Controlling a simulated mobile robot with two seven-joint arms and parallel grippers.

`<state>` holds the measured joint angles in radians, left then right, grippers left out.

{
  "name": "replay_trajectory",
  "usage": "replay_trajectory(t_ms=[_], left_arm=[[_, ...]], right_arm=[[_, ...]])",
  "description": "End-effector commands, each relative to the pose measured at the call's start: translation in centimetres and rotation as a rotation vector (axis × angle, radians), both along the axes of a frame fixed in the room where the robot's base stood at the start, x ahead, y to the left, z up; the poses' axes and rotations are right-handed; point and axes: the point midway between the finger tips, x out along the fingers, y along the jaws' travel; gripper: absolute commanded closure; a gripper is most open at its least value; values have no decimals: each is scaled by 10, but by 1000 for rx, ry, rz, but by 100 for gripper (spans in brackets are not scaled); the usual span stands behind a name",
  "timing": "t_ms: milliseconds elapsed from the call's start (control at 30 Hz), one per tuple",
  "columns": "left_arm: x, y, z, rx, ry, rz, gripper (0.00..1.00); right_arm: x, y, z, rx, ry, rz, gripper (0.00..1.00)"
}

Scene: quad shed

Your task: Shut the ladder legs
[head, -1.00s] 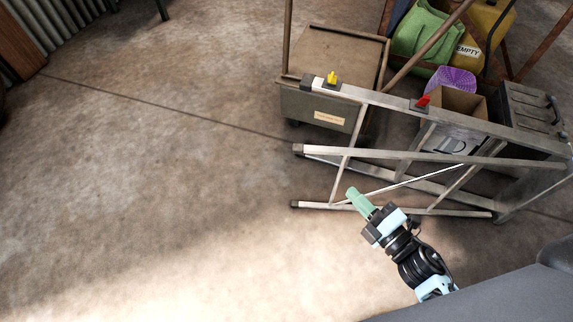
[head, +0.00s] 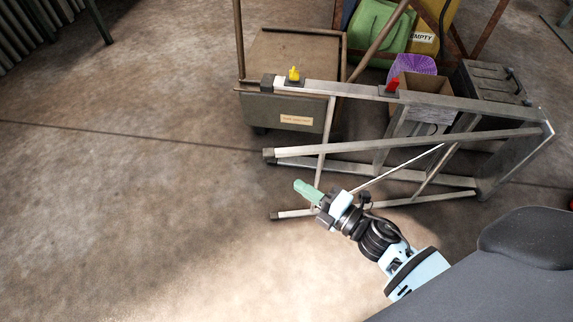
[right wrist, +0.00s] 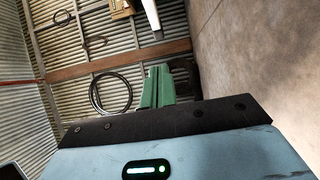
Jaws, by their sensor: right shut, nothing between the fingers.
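The metal ladder (head: 400,139) lies on its side across the floor in the head view, its rails running left to right. Its legs stand apart: an upper rail with a yellow clip (head: 293,74) and a red clip (head: 392,84), and lower rails nearer me. Thin cross braces join them. My right gripper (head: 304,189), with green fingers, is shut and empty. It shows in front of the left ends of the lower rails; whether it touches them I cannot tell. In the right wrist view the green fingers (right wrist: 158,87) are together with nothing between them. My left gripper is out of view.
Behind the ladder stand a brown-topped cart (head: 290,60), a cardboard box (head: 428,83), a purple basket (head: 412,65), a yellow container (head: 433,30) and a dark case (head: 490,82). The concrete floor at left is clear.

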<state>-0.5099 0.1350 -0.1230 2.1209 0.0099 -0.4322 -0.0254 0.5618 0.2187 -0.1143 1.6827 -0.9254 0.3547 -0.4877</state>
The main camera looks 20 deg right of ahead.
Motion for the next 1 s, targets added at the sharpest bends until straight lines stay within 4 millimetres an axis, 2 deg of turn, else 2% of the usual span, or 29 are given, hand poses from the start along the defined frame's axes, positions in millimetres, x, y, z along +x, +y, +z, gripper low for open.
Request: replay_trajectory(t_ms=[33, 267, 433, 633, 1000], left_arm=[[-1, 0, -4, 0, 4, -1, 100], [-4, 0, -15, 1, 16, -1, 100], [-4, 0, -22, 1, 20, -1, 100], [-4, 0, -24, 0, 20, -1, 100], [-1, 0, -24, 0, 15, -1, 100]], right_arm=[[10, 5, -1, -1, -2, 1, 100], [48, 22, -1, -2, -2, 0, 100], [69, 12, -2, -1, 0, 0, 100], [80, 9, -1, 0, 1, 0, 100], [81, 8, -1, 0, 1, 0, 100]])
